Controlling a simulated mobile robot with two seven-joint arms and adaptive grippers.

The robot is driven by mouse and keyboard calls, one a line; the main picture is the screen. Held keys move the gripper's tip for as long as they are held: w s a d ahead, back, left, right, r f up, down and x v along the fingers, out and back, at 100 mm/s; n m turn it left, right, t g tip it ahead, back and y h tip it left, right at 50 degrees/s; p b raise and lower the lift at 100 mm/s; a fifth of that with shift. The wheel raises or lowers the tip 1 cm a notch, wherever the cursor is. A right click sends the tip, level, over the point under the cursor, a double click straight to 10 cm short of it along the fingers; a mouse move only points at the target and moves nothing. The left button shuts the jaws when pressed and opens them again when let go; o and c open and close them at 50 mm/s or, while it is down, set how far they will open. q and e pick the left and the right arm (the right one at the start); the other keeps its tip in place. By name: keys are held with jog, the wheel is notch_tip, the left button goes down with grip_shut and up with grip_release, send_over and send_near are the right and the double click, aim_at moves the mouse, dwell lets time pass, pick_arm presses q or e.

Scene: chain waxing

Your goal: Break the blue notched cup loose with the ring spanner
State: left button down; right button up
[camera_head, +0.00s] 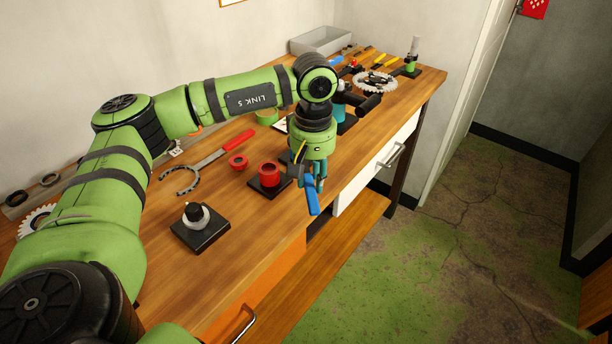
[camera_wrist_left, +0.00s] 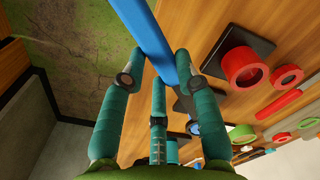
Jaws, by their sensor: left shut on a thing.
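My left gripper (camera_head: 318,178) hangs at the bench's front edge, shut on the blue handle (camera_head: 312,200) of a tool that I take to be the ring spanner. In the left wrist view the teal fingers (camera_wrist_left: 160,70) close around this blue handle (camera_wrist_left: 146,32), which runs out past the fingertips toward the top. The spanner's other end is mostly hidden behind the fingers. A small blue round part (camera_wrist_left: 193,128) shows beyond the fingers, perhaps the notched cup; whether the spanner sits on it I cannot tell. In the head view the gripper and wrist hide that spot. My right gripper is not in view.
A red cup (camera_head: 269,173) on a black base stands left of the gripper, with a red ring (camera_head: 238,161) beside it. A red-handled hook tool (camera_head: 227,148) lies behind. A black-topped white knob (camera_head: 195,215) stands nearer. A chainring (camera_head: 362,82) and grey tray (camera_head: 318,41) are farther back.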

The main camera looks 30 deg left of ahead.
pick_arm(q)
jog(key=shift+w+d+n, duration=0.3)
jog(key=shift+w+n, duration=0.05)
jog(key=shift+n, duration=0.05)
jog(key=shift+w+d+n, duration=0.7)
jog(key=shift+w+n, duration=0.1)
jog(key=shift+w, duration=0.1)
jog(key=shift+d, duration=0.1)
jog(key=shift+w+d+n, duration=0.25)
jog(key=shift+w+n, duration=0.2)
jog(key=shift+w, duration=0.05)
jog(key=shift+w+d+n, duration=0.25)
jog(key=shift+w+n, duration=0.2)
jog(key=shift+w, duration=0.05)
jog(key=shift+w+d+n, duration=0.2)
jog(key=shift+w+n, duration=0.2)
jog(key=shift+w, duration=0.15)
jog(key=shift+w+d+n, duration=0.2)
jog(key=shift+w+n, duration=0.2)
jog(key=shift+w, duration=0.1)
jog(key=shift+s+a, duration=0.1)
jog(key=shift+s, duration=0.05)
